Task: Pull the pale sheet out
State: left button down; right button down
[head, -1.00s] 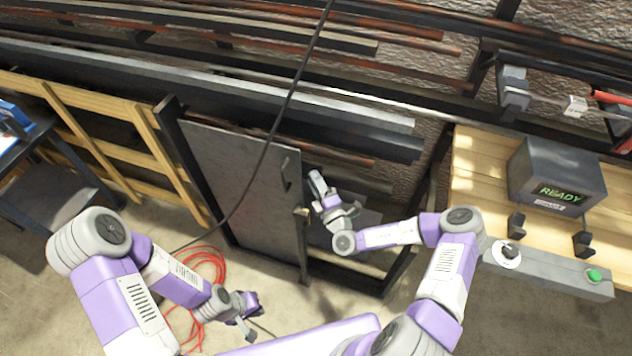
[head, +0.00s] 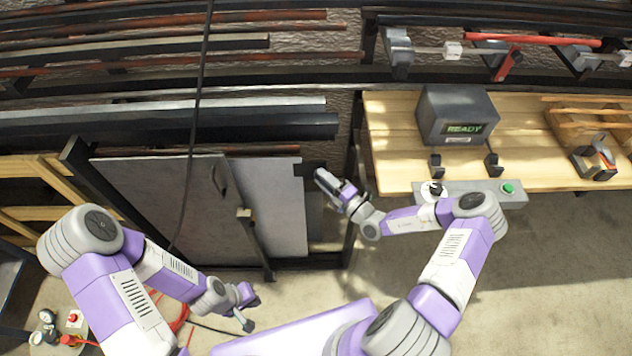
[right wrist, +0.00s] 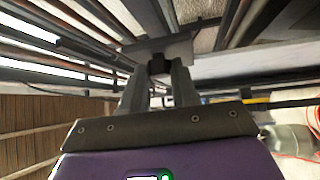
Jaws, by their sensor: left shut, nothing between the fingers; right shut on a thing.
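The pale grey sheet (head: 278,215) stands upright in the rack, partly hidden behind a darker grey panel (head: 165,200), and sticks out to its right. A dark tab (head: 308,169) is at its upper right edge. My right gripper (head: 319,174) is shut on this tab. In the right wrist view, the fingers (right wrist: 158,75) close on a dark block (right wrist: 160,62) in front of a grey plate. My left gripper (head: 250,308) is shut and empty, low in front of the rack and apart from the sheet.
A black cable (head: 195,110) hangs across the dark panel. A wooden bench (head: 385,120) with a grey READY box (head: 457,115) is to the right. Red hose lies on the floor at left.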

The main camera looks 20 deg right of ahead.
jog(key=shift+s+d, duration=0.15)
jog(key=shift+d, duration=0.35)
jog(key=shift+s+d, duration=0.15)
jog(key=shift+d, duration=0.35)
jog(key=c, duration=0.9)
grip_release()
jog(key=shift+o, duration=0.2)
jog(key=v, duration=0.7)
jog(key=shift+s+p, duration=0.3)
